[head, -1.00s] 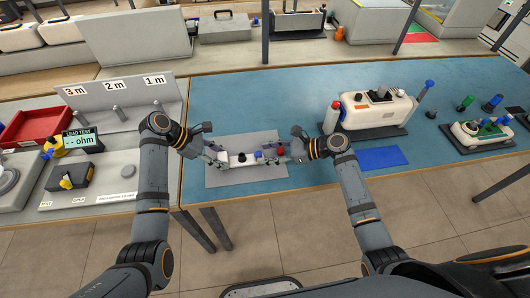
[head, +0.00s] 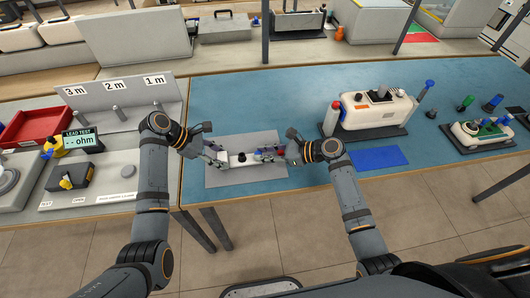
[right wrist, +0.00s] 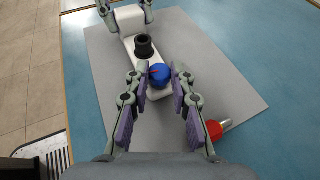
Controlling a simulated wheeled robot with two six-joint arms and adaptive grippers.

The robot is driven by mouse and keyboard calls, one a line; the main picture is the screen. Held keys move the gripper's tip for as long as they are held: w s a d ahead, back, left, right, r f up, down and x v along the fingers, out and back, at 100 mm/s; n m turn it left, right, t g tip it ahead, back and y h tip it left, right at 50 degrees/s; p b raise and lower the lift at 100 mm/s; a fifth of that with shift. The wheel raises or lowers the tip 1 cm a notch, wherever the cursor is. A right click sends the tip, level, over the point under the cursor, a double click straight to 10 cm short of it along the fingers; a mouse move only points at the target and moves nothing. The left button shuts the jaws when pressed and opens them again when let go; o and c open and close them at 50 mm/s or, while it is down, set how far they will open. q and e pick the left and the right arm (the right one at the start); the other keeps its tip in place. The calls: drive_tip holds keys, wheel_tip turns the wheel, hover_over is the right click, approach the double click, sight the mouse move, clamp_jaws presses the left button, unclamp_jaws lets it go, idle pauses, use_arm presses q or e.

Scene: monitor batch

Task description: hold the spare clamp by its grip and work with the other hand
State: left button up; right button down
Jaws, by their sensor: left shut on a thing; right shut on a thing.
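The spare clamp (head: 235,163) is a white body with a black round socket (right wrist: 144,46) and a blue knob (right wrist: 159,76), lying over the grey mat (head: 218,179). My left gripper (head: 218,154) is shut on its left end; its fingers also show at the top of the right wrist view (right wrist: 128,8). My right gripper (head: 269,152) is at the other end, its fingers closed either side of the blue knob. A red-capped part with a pale metal end (right wrist: 214,129) lies beside the right finger, mostly hidden in the head view.
A white unit (head: 372,110) stands right of the mat behind a blue pad (head: 382,157). A smaller unit with green parts (head: 482,131) is farther right. The lead tester (head: 80,141) and a red tray (head: 30,124) are at the left. Bare blue table lies behind the mat.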

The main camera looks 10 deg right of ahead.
drive_tip(key=shift+s+a+m+t+h, duration=0.1)
drive_tip(key=shift+s+m+t+h, duration=0.2)
drive_tip(key=shift+m+t+h, duration=0.6)
drive_tip(key=c, duration=1.1)
unclamp_jaws()
drive_tip(key=shift+c, duration=0.2)
drive_tip(key=v, duration=1)
drive_tip(key=shift+s+d+f, duration=0.25)
drive_tip(key=shift+d, duration=0.2)
drive_tip(key=shift+s+d+r, duration=0.3)
drive_tip(key=shift+s+d, duration=0.05)
drive_tip(key=shift+d, duration=0.1)
